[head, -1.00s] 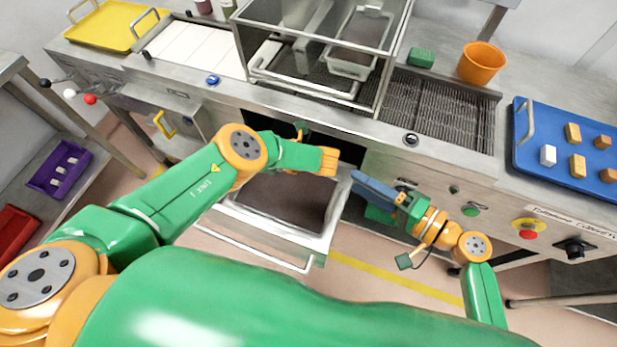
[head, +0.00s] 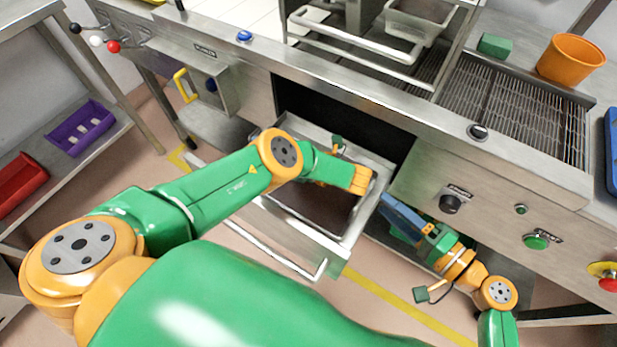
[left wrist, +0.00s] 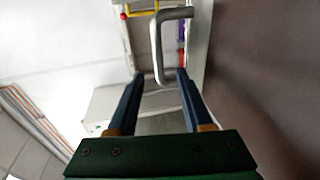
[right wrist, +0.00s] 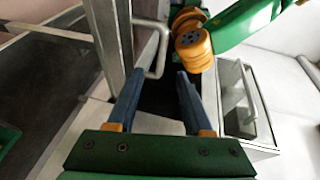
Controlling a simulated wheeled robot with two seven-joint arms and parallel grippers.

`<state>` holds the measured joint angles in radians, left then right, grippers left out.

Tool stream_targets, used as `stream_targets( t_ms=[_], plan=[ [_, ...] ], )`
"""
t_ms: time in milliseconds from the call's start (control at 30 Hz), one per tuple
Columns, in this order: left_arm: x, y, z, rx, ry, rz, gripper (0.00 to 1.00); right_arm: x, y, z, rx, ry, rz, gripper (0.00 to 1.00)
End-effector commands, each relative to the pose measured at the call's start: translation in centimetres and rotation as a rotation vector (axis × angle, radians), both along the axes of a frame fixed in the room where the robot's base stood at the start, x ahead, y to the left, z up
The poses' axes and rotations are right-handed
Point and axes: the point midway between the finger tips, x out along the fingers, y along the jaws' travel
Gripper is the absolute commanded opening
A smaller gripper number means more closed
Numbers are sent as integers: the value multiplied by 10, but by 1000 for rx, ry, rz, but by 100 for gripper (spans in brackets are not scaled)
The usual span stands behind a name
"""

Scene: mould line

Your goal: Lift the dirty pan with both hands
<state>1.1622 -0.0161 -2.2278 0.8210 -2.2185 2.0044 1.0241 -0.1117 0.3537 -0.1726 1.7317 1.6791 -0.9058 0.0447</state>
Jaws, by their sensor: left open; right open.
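The dirty pan (head: 318,208) has a dark brown inside and a pale metal rim. It sits low in the pulled-out drawer under the counter. My left arm crosses above it and hides part of it. In the left wrist view my left gripper (left wrist: 158,74) is open, with a grey loop handle (left wrist: 161,50) at its fingertips; brown surface fills the right side. My right gripper (head: 388,202) is at the pan's right side. In the right wrist view it is open (right wrist: 160,72), with a grey loop handle (right wrist: 157,48) close ahead of its fingertips. Contact cannot be told.
The drawer's front bar (head: 255,245) faces me. Above is the steel counter with a wire cage and another pan (head: 420,22), a green block (head: 495,44) and an orange bucket (head: 571,58). A shelf with a purple tray (head: 80,143) and a red tray (head: 18,180) stands left.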

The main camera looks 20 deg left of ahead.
Motion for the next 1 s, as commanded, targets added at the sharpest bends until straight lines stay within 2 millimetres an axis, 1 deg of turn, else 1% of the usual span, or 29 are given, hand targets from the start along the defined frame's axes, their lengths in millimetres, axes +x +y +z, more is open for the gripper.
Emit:
stream_targets(
  t_ms=[67,300,400,533,800,867,900,1000],
  plan=[
    [0,9,-2,0,3,4,50,4,7,-1,1,-2,0,51],
    [1,47,-9,1,1,6,50,21,42,-7,3,-1,2,51],
    [3,58,-11,2,-1,2,50,26,52,-10,2,0,0,51],
    [4,66,-13,1,-1,0,50,29,59,-12,0,0,1,51],
    [4,67,-13,0,0,-1,50,30,60,-12,0,0,0,51],
    [4,67,-13,0,0,-1,34,30,60,-12,0,0,0,35],
    [4,67,-13,0,0,-1,23,30,60,-12,0,0,0,24],
    [4,67,-13,0,0,0,0,30,60,-12,0,0,0,0]
  ],
)
